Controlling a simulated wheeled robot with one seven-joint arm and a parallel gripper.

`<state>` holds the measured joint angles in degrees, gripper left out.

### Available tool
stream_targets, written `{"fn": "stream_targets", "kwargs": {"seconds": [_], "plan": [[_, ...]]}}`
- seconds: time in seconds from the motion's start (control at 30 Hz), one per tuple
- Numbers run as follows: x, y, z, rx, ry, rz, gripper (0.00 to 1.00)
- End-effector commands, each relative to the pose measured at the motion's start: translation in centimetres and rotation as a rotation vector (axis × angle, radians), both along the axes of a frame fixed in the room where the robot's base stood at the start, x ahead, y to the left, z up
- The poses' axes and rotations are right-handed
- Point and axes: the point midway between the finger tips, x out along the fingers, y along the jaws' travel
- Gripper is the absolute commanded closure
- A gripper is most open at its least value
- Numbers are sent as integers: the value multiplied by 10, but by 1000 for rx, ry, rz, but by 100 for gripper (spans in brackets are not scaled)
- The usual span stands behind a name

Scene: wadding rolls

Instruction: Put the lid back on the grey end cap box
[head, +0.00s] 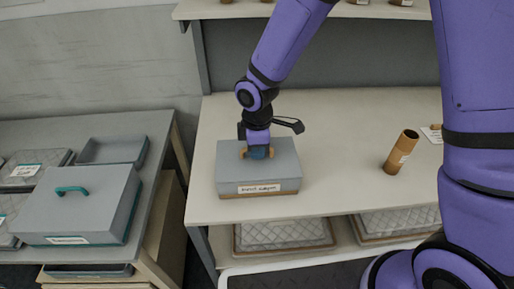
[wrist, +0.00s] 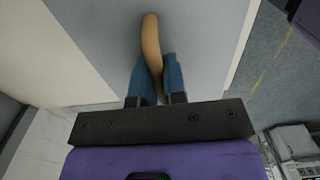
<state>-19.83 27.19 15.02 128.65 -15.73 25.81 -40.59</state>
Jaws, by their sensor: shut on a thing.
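A grey box-shaped lid (head: 232,178) with a tan handle and a white label on its front stands on the cream table, with a thin tan strip (head: 270,194) showing along its bottom edge. I cannot read the label clearly, nor tell whether the lid is fully seated. My gripper (head: 257,153) is above the middle of the lid, pointing down. In the wrist view its blue fingers (wrist: 155,82) are shut on the tan handle (wrist: 151,45), which runs up the picture over the grey lid top (wrist: 200,40). The inside of the box is hidden.
A tan cardboard tube (head: 400,152) stands on the cream table (head: 330,140) at right. On the grey table at left are a grey box with a teal handle (head: 85,205), an empty grey tray (head: 112,151) and quilted packs. More quilted packs (head: 285,234) lie on the shelf below.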

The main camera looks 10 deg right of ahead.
Motion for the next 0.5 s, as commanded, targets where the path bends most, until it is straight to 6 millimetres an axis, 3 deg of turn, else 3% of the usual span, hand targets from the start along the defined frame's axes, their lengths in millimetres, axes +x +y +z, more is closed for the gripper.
{"fn": "stream_targets", "kwargs": {"seconds": [0.27, 0.3, 0.4, 0.5], "plan": [[0, 0, 0, 0, 0, 0, 100], [0, 0, 0, 0, 0, 0, 82], [0, 0, 0, 0, 0, 0, 59], [0, 0, 0, 0, 0, 0, 59]]}}
